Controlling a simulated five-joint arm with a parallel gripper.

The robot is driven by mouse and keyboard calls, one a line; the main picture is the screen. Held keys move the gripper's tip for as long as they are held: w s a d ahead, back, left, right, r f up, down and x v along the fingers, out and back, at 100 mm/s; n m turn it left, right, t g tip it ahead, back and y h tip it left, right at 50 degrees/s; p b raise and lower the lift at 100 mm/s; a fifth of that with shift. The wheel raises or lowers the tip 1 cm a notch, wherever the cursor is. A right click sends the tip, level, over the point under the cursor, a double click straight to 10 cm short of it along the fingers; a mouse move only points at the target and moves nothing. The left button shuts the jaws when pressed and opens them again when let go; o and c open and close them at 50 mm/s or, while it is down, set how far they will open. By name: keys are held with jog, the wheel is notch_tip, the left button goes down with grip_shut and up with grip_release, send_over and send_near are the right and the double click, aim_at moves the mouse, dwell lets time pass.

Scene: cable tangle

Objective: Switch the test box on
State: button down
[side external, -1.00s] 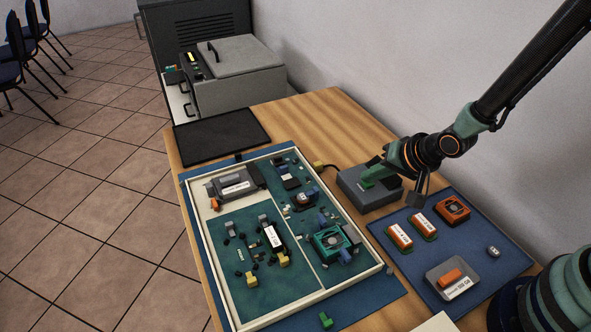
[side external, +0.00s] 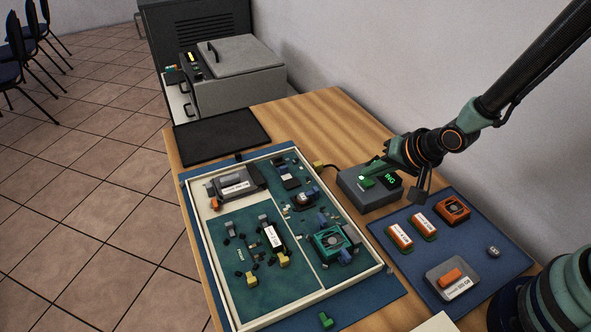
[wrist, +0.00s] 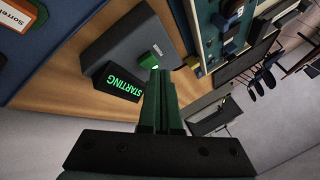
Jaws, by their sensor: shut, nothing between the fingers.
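The test box (side external: 356,196) is a grey box at the back right of the table. A green button on its top (side external: 366,182) is lit, with a bright spot. Its small black display shows green characters; in the wrist view the display (wrist: 120,80) reads "STARTING". My gripper (side external: 373,165) is shut and empty, its fingertips just over the box near the button. In the wrist view the shut fingers (wrist: 158,76) point at the green button (wrist: 148,61) and partly cover it; I cannot tell whether they touch it.
A white-framed tray (side external: 192,215) with circuit boards and several parts lies to the left. A blue mat (side external: 425,256) with orange-and-white parts, an orange fan and a grey dish lies to the front right. A black cable with a yellow plug (side external: 319,165) runs to the box.

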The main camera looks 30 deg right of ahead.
aim_at(371, 184)
jog(key=shift+r, duration=2.95)
jog(key=s+d+r+n+g+h, duration=0.1)
jog(key=s+d+r+n, duration=0.6)
jog(key=s+r, duration=0.3)
notch_tip(371, 184, up, 4)
jog(key=shift+d+f+g+h, duration=0.15)
jog(key=shift+d+g+h, duration=0.15)
jog(key=shift+d, duration=0.45)
